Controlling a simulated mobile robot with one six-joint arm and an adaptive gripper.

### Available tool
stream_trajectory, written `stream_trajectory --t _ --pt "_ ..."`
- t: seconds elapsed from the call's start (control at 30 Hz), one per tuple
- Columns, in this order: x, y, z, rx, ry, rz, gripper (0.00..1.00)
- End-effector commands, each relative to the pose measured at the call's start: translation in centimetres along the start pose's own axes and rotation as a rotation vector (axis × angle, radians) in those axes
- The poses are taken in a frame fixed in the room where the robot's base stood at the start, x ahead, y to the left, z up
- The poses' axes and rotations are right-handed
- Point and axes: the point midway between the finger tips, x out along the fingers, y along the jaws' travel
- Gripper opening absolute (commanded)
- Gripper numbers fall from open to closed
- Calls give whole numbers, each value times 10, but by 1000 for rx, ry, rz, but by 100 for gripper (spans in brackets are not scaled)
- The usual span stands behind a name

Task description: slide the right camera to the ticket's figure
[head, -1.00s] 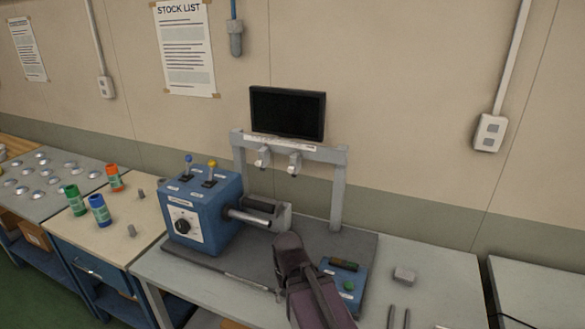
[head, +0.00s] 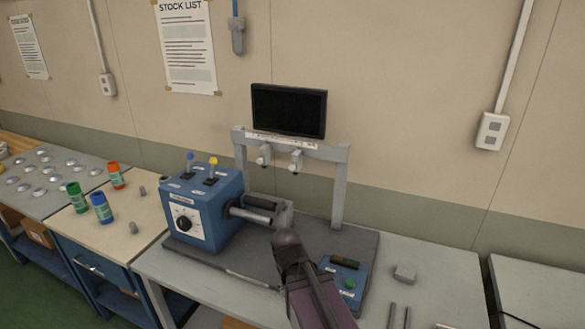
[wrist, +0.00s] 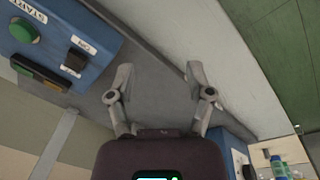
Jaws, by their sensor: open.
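The right camera (head: 296,160) is a small light-grey block with a dark lens, hanging from the crossbar of a grey frame (head: 340,190) at the back of the bench. The left camera (head: 264,155) hangs a short way to its left on the same bar. A pale marked strip (head: 285,140) runs along the bar; its markings are too small to read. My gripper (wrist: 158,75) is open and empty in the wrist view, above the dark base plate. In the head view my arm hides its fingers, in front of and below the cameras. No ticket is readable.
A blue machine box (head: 205,210) with levers, dial and roller stands left of the frame. A black monitor (head: 289,111) is above the bar. A blue control box (head: 343,275) with a green button lies right of my arm. A grey block (head: 405,273) sits farther right.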

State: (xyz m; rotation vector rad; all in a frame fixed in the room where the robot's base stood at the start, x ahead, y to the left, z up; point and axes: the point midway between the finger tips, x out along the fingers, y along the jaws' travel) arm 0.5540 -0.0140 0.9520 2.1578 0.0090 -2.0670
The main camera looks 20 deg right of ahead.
Motion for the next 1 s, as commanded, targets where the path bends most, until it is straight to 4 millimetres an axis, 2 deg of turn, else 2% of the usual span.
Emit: stream_trajectory --t 0.27,0.53,0.77,1.0 --pt "-10 43 -49 -353 69 320 67" --pt "-43 78 -106 -784 39 705 67" --pt "-84 91 -155 -1154 -91 1040 67" --pt "-131 84 -205 -1517 -334 1379 67"
